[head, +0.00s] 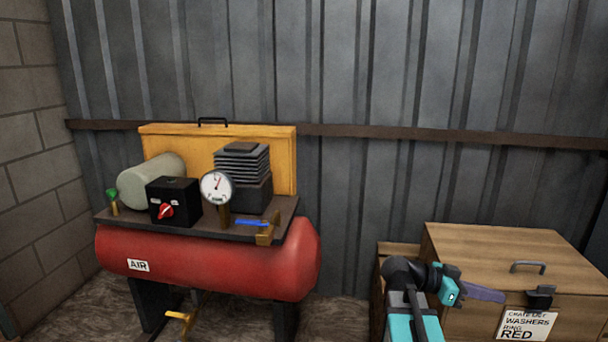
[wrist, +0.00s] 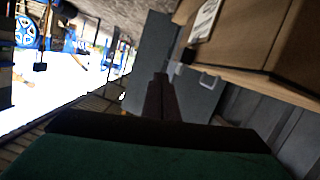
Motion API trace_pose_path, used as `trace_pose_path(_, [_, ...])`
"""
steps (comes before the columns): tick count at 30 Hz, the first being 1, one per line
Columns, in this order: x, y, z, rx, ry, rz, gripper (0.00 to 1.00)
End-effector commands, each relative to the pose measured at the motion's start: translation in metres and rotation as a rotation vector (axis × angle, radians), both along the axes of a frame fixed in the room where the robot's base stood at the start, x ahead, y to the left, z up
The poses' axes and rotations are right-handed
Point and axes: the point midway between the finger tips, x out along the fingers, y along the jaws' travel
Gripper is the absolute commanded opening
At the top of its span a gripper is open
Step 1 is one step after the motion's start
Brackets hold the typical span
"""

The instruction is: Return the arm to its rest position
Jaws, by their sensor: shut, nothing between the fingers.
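My arm rises at the lower right of the head view, with a dark elbow and teal links. My gripper (head: 497,294), with purplish fingers, points right in front of the wooden crate (head: 490,250). I cannot tell whether it touches the crate. In the wrist view my gripper (wrist: 160,78) shows as two dark fingers close together, shut with nothing between them. The crate also shows in the wrist view (wrist: 245,40), tilted at the upper right.
A red air compressor (head: 205,265) with a gauge (head: 216,187), a black switch box (head: 174,202) and a blue-handled valve (head: 252,223) stands at left. A corrugated metal wall (head: 400,80) closes the back. The wrist view shows a bright opening at left.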

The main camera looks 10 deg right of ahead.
Motion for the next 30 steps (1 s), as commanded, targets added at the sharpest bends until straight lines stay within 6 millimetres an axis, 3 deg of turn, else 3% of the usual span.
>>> trace_pose_path(2, [0.003, 0.007, 0.004, 0.008, 0.031, 0.014, 0.00])
trace_pose_path(11, [0.008, 0.033, -0.026, 0.089, 0.134, 0.059, 0.00])
trace_pose_path(22, [-0.003, 0.075, -0.083, 0.266, 0.290, 0.132, 0.00])
trace_pose_path(30, [-0.028, 0.113, -0.129, 0.443, 0.445, 0.198, 0.00])
